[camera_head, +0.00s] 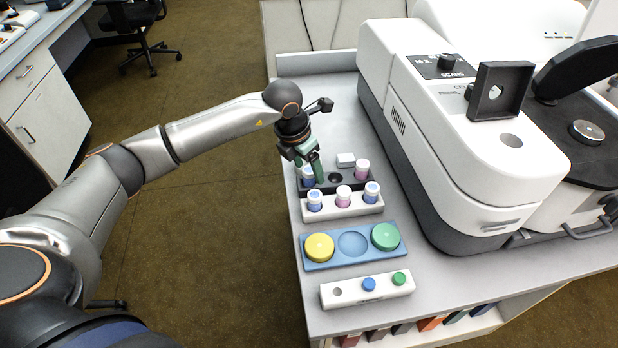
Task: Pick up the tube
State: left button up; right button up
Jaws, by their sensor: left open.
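My left gripper (314,177) reaches in from the left and points down over the left part of a dark rack (345,185). It is open, with its greenish fingers beside a white-capped blue tube (307,175) that they partly hide. I cannot tell whether they touch it. A white-capped pink tube (361,168) stands at the rack's right, with an empty hole between. In front, a white rack (345,208) holds three upright white-capped tubes: blue (315,201), pink (343,196) and blue (372,192). My right gripper is not in view.
A blue tray (353,261) holds yellow (319,247) and green (385,237) round lids, its middle recess empty. A white holder (367,290) with blue and green caps is nearer. A small white block (346,160) lies behind the dark rack.

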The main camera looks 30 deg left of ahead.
pick_arm(q)
grip_shut()
dwell(0.4)
jog(key=shift+r, duration=0.1)
